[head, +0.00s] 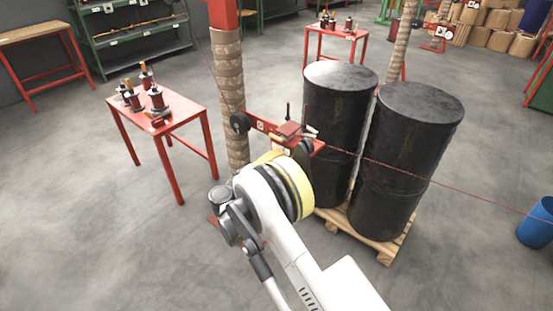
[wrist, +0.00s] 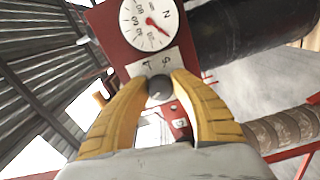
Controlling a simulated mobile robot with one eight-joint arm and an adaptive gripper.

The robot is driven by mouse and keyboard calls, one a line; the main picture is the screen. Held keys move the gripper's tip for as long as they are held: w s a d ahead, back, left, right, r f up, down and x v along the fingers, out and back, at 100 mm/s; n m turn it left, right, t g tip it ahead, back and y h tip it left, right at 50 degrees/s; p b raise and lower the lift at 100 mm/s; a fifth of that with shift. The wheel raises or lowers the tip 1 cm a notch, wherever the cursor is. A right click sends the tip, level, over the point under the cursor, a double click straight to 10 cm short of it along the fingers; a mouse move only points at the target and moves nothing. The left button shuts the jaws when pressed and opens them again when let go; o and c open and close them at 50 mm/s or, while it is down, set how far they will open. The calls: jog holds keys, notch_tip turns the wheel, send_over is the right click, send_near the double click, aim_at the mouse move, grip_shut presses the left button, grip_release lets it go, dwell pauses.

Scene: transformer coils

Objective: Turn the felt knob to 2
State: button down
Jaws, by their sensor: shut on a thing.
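In the wrist view, the felt knob (wrist: 160,88) is a small dark round knob on a red panel (wrist: 108,30). The two yellow fingers of my gripper (wrist: 164,85) close around it from both sides. A pale label (wrist: 157,64) with dark marks sits just above the knob; I cannot tell which mark the knob points to. Above that is a round white dial (wrist: 133,25) with numbers and a red needle. In the head view, my arm hides the knob and most of my gripper; the red bracket (head: 262,125) of the machine shows beyond it.
Two black drums (head: 335,120) stand on a wooden pallet (head: 385,250) right of the machine. A rope-wrapped post (head: 230,90) rises just behind it. A red table (head: 180,110) with small coils is at left. A red cord (head: 420,178) crosses the drums. The front-left floor is clear.

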jog(key=c, duration=1.4)
grip_release()
jog(key=shift+w, duration=0.1)
jog(key=v, duration=1.2)
jog(key=shift+r, duration=0.1)
